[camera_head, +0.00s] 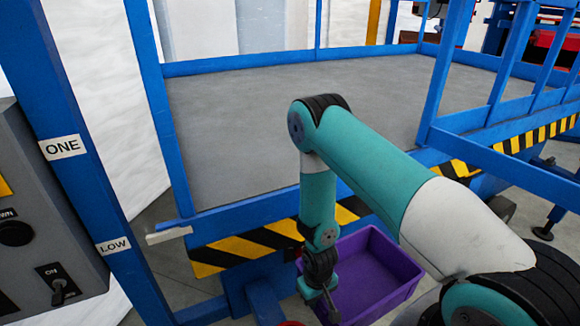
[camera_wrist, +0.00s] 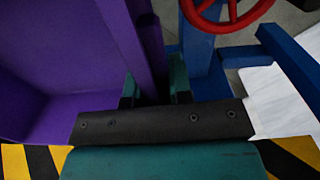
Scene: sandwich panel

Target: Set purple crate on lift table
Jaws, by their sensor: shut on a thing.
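The purple crate (camera_head: 372,280) is at the lower middle of the head view, in front of and below the lift table's edge. It is open-topped and its visible inside is empty. In the wrist view the crate (camera_wrist: 60,60) fills the left side. My gripper (camera_head: 322,296) points down at the crate's left wall. In the wrist view my gripper (camera_wrist: 154,88) has a finger on each side of this wall and is shut on it. I cannot tell whether the crate touches the floor. The lift table (camera_head: 270,125) has a bare grey platform with blue rails.
A black-and-yellow striped edge (camera_head: 240,248) runs along the platform's front. Blue posts and rails (camera_head: 450,70) stand at the right. A red handwheel (camera_wrist: 228,14) is near the gripper.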

